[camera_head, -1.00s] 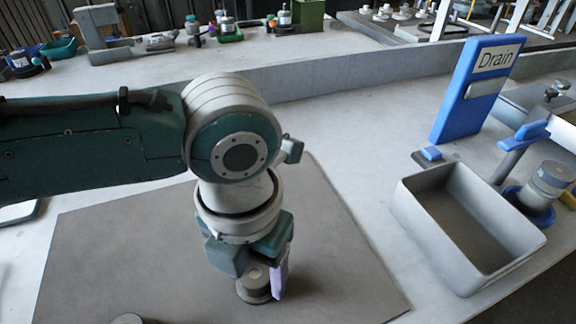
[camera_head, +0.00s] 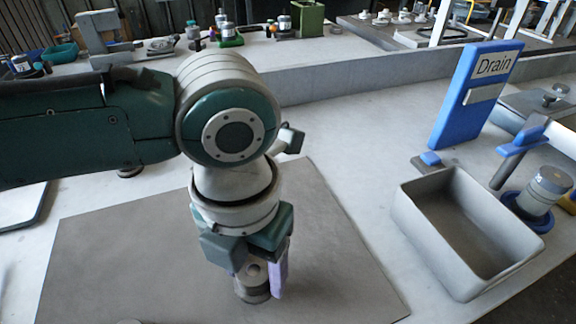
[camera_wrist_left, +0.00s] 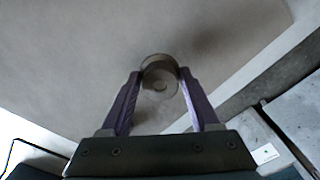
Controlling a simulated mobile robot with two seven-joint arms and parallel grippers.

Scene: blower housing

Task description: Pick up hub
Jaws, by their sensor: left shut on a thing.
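The hub (camera_head: 252,283) is a small grey-brown round part with a flange and a small raised centre, over the front middle of the mat in the head view. In the left wrist view the hub (camera_wrist_left: 160,72) sits between the tips of two purple fingers. My left gripper (camera_head: 257,274) points down and is shut on the hub; its fingers also show in the left wrist view (camera_wrist_left: 160,88). I cannot tell whether the hub touches the mat. My right gripper is not in view.
The brown mat (camera_head: 110,250) is mostly clear. To the right stand an open grey bin (camera_head: 420,222), a blue Drain sign (camera_head: 458,105) and a blue stand with a grey cylinder (camera_head: 545,190). A low grey wall (camera_head: 340,82) runs behind.

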